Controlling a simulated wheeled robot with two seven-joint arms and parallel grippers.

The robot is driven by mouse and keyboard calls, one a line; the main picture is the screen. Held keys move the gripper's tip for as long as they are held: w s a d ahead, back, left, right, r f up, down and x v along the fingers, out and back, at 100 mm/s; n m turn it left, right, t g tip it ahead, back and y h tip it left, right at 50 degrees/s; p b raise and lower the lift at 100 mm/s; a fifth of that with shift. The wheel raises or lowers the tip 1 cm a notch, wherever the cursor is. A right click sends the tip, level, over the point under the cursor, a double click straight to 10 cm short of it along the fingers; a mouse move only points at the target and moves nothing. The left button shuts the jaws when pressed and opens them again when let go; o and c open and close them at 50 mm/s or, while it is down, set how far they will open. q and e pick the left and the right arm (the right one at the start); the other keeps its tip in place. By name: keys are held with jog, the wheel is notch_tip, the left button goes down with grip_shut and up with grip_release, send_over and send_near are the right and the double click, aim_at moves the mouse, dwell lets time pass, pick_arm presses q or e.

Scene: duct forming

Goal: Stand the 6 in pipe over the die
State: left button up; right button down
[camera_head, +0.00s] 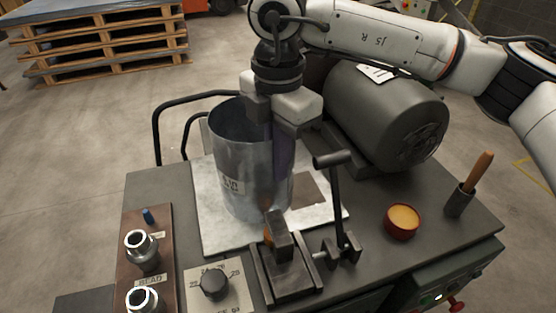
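The 6 in pipe (232,165) is a grey sheet-metal cylinder with a label on its front. It stands upright, open end up, over the pale metal plate (222,234) on the machine top. My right gripper (275,118) points down at the pipe's right rim. Its fingers are close together with the pipe wall seemingly between them, though the contact is partly hidden. No die shows apart from the pipe; what is inside its lower part is hidden. I cannot tell whether its bottom edge rests fully on the plate. My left gripper is not in view.
A lever (338,200) and a dark block (282,265) stand close in front of the pipe. A large grey motor (385,115) is behind right. A red cup (401,221), a brush holder (459,201), a knob (214,285) and metal rollers (141,247) sit around.

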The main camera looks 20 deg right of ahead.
jog(key=shift+f+b, duration=0.3)
jog(key=shift+b, duration=0.1)
jog(key=c, duration=1.9)
grip_release()
jog(key=shift+c, duration=0.2)
notch_tip(320, 180, up, 10)
jog(key=shift+r+p, duration=0.2)
jog(key=shift+p, duration=0.15)
